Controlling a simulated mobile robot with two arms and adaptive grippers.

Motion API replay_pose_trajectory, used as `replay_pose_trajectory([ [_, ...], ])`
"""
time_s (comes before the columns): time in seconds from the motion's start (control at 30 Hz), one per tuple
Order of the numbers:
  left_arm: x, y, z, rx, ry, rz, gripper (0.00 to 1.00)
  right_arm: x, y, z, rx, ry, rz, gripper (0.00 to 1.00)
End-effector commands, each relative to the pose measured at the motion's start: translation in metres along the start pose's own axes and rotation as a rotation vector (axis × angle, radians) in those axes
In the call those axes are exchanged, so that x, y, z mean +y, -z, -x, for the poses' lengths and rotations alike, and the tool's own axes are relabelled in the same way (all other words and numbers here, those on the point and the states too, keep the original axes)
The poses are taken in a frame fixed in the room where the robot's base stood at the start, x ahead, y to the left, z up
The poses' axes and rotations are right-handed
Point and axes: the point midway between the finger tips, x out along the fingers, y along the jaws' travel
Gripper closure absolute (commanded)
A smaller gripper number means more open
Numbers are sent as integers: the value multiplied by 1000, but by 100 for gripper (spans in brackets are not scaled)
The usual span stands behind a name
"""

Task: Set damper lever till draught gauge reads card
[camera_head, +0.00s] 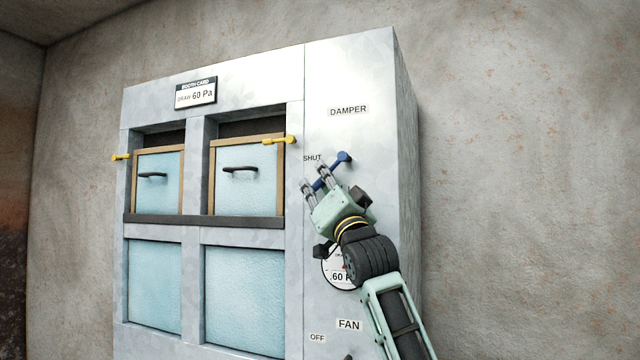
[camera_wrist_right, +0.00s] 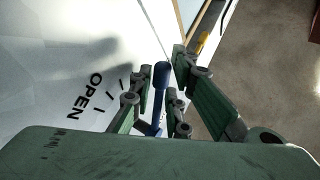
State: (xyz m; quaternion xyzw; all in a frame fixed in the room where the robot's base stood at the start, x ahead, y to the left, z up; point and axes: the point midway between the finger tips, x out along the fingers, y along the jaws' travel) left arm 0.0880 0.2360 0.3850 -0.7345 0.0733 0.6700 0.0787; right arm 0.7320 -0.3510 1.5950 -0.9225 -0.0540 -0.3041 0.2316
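The blue damper lever (camera_head: 344,157) is on the cabinet's right panel below the DAMPER label (camera_head: 348,110), its round end toward the upper right. My right gripper (camera_head: 317,174) is at the lever. In the wrist view the lever (camera_wrist_right: 158,92) stands between the fingers of the right gripper (camera_wrist_right: 157,82), with gaps visible on both sides, so the gripper looks open. The draught gauge (camera_head: 331,277) is mostly hidden behind my right arm; its needle reading cannot be read. The card (camera_head: 195,94) says DRAW 60 Pa. My left gripper is not in view.
The label SHUT (camera_head: 312,158) is left of the lever; OPEN (camera_wrist_right: 90,97) shows in the wrist view. Two framed sashes (camera_head: 247,176) with yellow catches (camera_head: 278,141) are on the left. A FAN label (camera_head: 348,324) is below the gauge. Bare wall is right of the cabinet.

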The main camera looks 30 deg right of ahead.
Motion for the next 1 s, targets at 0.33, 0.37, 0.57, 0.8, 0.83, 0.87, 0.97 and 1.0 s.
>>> replay_pose_trajectory([
  [0.33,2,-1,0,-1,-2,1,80,0,1,1,1,1,1,80],
  [0.37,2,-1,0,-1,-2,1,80,0,1,2,1,1,1,80],
  [0.57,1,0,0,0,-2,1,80,0,0,22,1,1,1,80],
  [0.8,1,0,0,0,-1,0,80,0,0,67,1,2,1,80],
  [0.83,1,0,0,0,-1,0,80,0,0,72,0,1,1,80],
  [0.87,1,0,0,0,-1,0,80,0,-1,78,0,1,1,80],
  [0.97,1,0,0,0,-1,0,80,0,0,94,0,1,1,80],
  [1.0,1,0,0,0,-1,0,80,0,0,100,0,1,1,80],
])
